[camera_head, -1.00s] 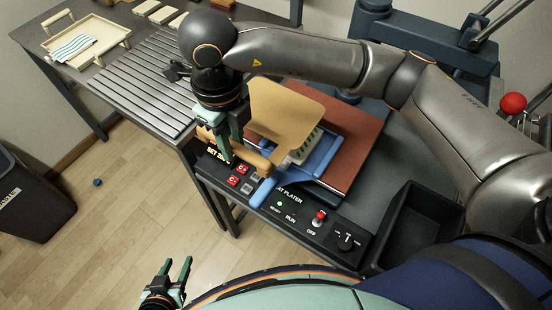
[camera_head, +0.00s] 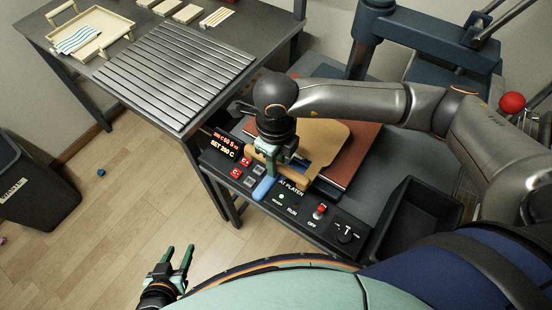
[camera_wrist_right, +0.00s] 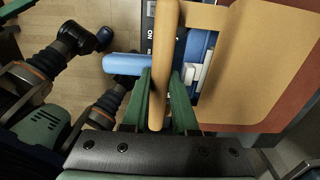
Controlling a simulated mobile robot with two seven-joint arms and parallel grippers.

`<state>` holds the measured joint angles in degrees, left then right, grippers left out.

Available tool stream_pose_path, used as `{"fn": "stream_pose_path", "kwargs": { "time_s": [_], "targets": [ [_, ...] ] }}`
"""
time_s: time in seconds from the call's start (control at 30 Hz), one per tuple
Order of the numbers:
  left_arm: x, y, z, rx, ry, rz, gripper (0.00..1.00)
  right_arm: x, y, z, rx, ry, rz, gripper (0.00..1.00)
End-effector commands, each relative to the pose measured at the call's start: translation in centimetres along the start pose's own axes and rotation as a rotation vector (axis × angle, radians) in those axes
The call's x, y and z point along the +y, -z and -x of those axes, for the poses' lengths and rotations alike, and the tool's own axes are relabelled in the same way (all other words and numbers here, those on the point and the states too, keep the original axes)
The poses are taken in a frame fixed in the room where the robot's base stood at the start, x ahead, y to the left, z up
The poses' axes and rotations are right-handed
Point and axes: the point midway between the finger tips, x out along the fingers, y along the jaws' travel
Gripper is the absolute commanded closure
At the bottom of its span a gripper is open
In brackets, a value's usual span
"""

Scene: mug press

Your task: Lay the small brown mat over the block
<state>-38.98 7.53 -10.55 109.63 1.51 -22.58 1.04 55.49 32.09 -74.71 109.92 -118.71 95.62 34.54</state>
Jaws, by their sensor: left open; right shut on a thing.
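The small brown mat (camera_head: 328,134) is a tan sheet with a rounded wooden bar along one edge. My right gripper (camera_head: 269,160) is shut on that bar (camera_wrist_right: 163,40), and the mat (camera_wrist_right: 262,62) extends to the right of it in the wrist view. The mat lies low over the blue holder (camera_head: 296,166) and hides most of it. A little of a pale block (camera_wrist_right: 205,70) shows beside the bar. I cannot tell whether the mat touches it. My left gripper (camera_head: 180,251) is open and empty, low at the front, away from the table.
A red-brown pad (camera_head: 357,152) lies under the holder. The control panel (camera_head: 290,208) runs along the near edge, with the blue handle (camera_head: 264,188) over it. A black bin (camera_head: 410,217) is at right. A slatted rack (camera_head: 175,72) and tray (camera_head: 92,38) stand at left.

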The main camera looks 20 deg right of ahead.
Motion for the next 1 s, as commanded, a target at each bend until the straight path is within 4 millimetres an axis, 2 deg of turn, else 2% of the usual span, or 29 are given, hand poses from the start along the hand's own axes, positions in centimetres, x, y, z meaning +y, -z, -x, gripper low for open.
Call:
{"fn": "stream_pose_path", "kwargs": {
  "time_s": [0.2,0.23,0.33,0.7,0.87,1.0],
  "targets": [
    [0.0,-0.3,-0.3,0.001,0.0,0.0,0.5,0.0,0.0,-0.4,-0.001,0.0,0.0,1.0],
    [0.0,-0.2,-0.3,0.001,0.0,0.0,0.5,0.0,0.0,-0.2,-0.001,0.0,0.0,0.71],
    [0.0,-0.1,-0.2,0.002,0.0,0.0,0.5,0.0,0.0,-0.2,0.0,0.0,0.0,0.61],
    [0.0,0.1,0.0,0.003,0.0,0.0,0.5,0.0,-0.1,0.5,-0.002,0.0,0.001,0.61],
    [0.0,0.0,-0.2,0.004,0.0,0.0,0.5,0.0,-0.2,3.3,-0.007,0.002,0.002,0.61],
    [-0.1,-0.2,-0.4,0.004,0.0,0.0,0.5,0.0,-0.2,6.5,-0.006,0.002,0.002,0.61]
  ]
}}
